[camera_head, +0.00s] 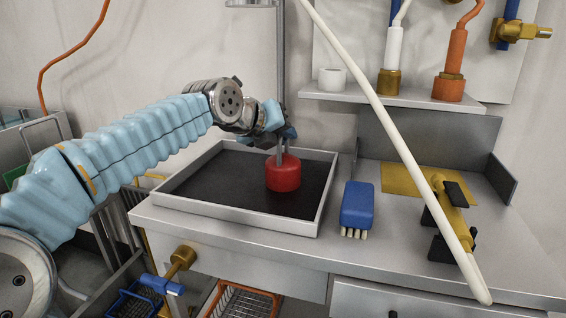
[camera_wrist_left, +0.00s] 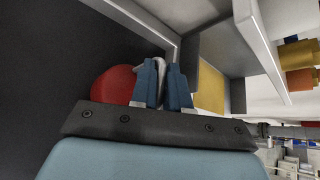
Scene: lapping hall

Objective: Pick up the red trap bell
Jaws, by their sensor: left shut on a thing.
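The red trap bell (camera_head: 284,176) is a short red cylinder with a metal stem on top, over the dark floor of the grey-rimmed tray (camera_head: 332,180). My left gripper (camera_head: 281,140) is above it, shut on its stem. In the left wrist view the red bell (camera_wrist_left: 112,88) shows behind the blue fingertips of my left gripper (camera_wrist_left: 164,82), which close around the pale stem. I cannot tell whether the bell touches the tray floor. My right gripper does not show.
A blue brush (camera_head: 357,205) lies right of the tray. A long white rod (camera_head: 385,120) crosses the right side in front of a brass-coloured tool (camera_head: 452,200) with black grips. A shelf (camera_head: 400,96) with fittings is behind. Bare counter (camera_head: 400,240) lies at the front.

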